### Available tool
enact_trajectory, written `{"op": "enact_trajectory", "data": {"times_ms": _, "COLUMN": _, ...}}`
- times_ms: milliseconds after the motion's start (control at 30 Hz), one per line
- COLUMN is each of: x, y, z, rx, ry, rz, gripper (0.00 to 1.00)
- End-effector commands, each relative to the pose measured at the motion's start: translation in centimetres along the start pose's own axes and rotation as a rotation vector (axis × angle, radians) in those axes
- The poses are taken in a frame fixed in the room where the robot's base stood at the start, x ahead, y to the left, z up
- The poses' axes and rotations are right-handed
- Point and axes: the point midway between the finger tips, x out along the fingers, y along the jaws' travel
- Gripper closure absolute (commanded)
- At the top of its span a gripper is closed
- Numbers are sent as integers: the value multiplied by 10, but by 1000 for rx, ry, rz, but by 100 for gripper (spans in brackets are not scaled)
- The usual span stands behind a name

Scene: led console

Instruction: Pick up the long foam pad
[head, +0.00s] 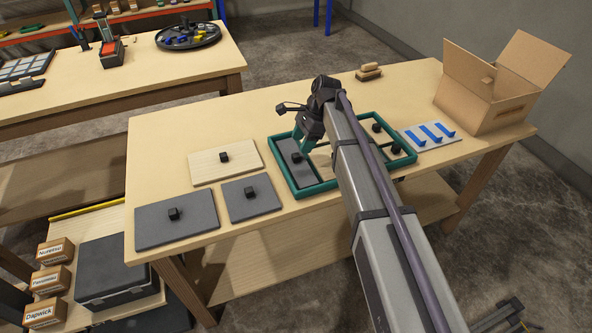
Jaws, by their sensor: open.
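A long, narrow dark grey pad (290,168) with a black knob lies in the left part of a green-rimmed tray (309,191); it looks like the long foam pad. My gripper (302,147) is over the left side of this tray, close to the pad's knob, with its fingers pointing down. It is open, and nothing shows between its fingers. I cannot tell whether it touches the pad. My arm hides the middle of the tray.
Left of the tray lie a large grey pad (150,225), a smaller grey pad (262,205) and a pale wooden board (205,171), each with a black knob. Right are a plate with blue strips (420,130) and an open cardboard box (480,115). The table's back middle is mostly clear.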

Motion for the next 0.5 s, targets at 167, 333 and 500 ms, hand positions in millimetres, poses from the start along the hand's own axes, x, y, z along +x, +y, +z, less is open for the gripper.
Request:
{"op": "enact_trajectory", "data": {"times_ms": 167, "x": 9, "y": 0, "z": -1, "rx": 0, "ry": 0, "rz": 0, "gripper": 44}}
{"op": "enact_trajectory", "data": {"times_ms": 333, "x": 45, "y": -2, "z": -5, "rx": -2, "ry": 0, "rz": 0, "gripper": 44}}
{"op": "enact_trajectory", "data": {"times_ms": 500, "x": 55, "y": -1, "z": -2, "rx": -1, "ry": 0, "rz": 0, "gripper": 44}}
